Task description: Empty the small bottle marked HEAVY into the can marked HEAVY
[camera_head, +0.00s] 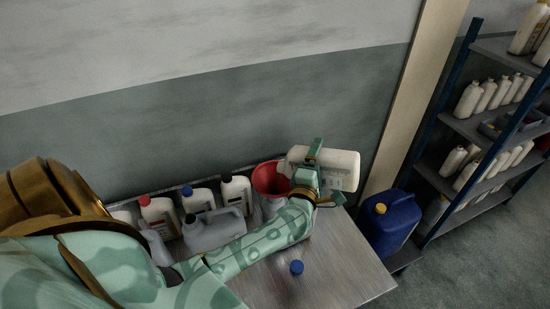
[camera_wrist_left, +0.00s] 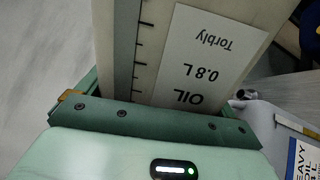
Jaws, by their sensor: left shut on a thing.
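My left gripper (camera_head: 318,172) is shut on a white bottle (camera_head: 340,164), which lies about level with its neck to the left, near the rim of a red funnel (camera_head: 269,177). In the left wrist view the bottle (camera_wrist_left: 150,45) has a scale strip and a label reading OIL 0.8L Torbly; no HEAVY mark shows on it. The funnel appears to stand in a grey can (camera_head: 272,205), mostly hidden by my arm. A grey can (camera_wrist_left: 268,135) in the wrist view has a cut-off label reading EAVY OIL; I cannot tell if it is the funnel's can. Any oil flow is not visible.
A blue cap (camera_head: 296,267) lies on the metal table (camera_head: 345,270). Left of the funnel stand a grey can (camera_head: 215,232), a red-capped bottle (camera_head: 160,217) and other white bottles (camera_head: 236,192). A blue canister (camera_head: 389,224) and a shelf rack (camera_head: 470,130) stand right.

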